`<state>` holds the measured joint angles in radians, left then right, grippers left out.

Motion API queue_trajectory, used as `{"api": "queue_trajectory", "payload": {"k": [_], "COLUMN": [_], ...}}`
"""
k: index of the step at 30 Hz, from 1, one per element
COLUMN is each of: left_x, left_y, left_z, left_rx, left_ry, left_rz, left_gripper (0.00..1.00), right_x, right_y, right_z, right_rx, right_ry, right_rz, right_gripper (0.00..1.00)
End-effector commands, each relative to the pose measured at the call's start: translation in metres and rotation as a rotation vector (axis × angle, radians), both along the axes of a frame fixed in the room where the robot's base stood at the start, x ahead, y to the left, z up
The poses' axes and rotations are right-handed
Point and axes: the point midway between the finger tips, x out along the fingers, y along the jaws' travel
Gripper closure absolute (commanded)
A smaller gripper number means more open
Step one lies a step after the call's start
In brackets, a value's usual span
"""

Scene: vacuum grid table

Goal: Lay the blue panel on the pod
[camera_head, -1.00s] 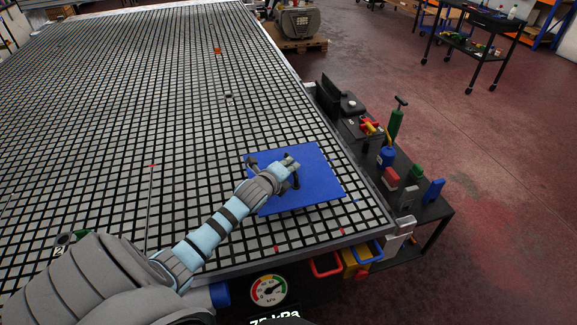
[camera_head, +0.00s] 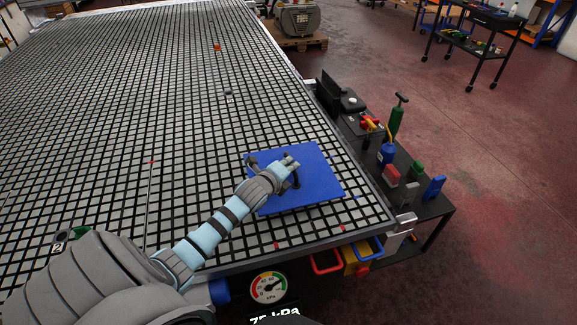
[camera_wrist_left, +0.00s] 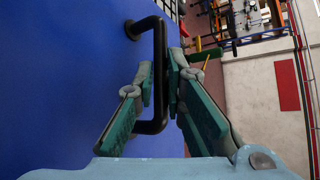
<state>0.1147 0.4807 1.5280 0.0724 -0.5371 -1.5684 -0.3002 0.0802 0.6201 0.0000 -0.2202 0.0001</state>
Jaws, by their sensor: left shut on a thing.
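The blue panel (camera_head: 312,185) is a flat square with a black bar handle, over the near right corner of the grid table (camera_head: 190,140). My left gripper (camera_head: 290,165) is shut on the handle. In the left wrist view the black handle (camera_wrist_left: 160,105) runs between the two fingers of my left gripper (camera_wrist_left: 159,72), with the blue face of the panel (camera_wrist_left: 65,80) on the left. I cannot tell whether the panel touches the table. No pod can be made out for sure; the area under the panel is hidden. My right gripper is not in view.
A small grey piece (camera_head: 228,92) and an orange piece (camera_head: 217,47) sit farther back on the table. A black side shelf (camera_head: 430,208) with bottles and blocks stands along the right edge. A pressure gauge (camera_head: 269,288) is at the front. Much of the grid is clear.

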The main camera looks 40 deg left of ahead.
Motion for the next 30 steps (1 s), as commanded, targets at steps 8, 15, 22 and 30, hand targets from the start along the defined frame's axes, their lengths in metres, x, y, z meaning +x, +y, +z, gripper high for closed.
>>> {"api": "queue_trajectory", "payload": {"k": [8,15,22,30], "left_x": [0.000,-0.004,-0.051,-0.102], "left_y": [0.000,-0.001,-0.012,-0.025], "left_z": [0.001,0.001,0.022,0.046], "left_rx": [0.000,0.001,0.006,0.003], "left_ry": [-0.002,0.001,0.002,0.000], "left_rz": [-0.001,0.000,-0.005,-0.003], "left_gripper": [0.65,0.65,0.65,0.65], "right_x": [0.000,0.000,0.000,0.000], "right_y": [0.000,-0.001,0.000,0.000], "right_z": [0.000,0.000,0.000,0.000], "right_rx": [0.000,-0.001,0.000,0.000], "right_ry": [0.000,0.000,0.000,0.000], "right_rz": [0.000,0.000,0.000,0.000], "right_gripper": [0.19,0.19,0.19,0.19]}}
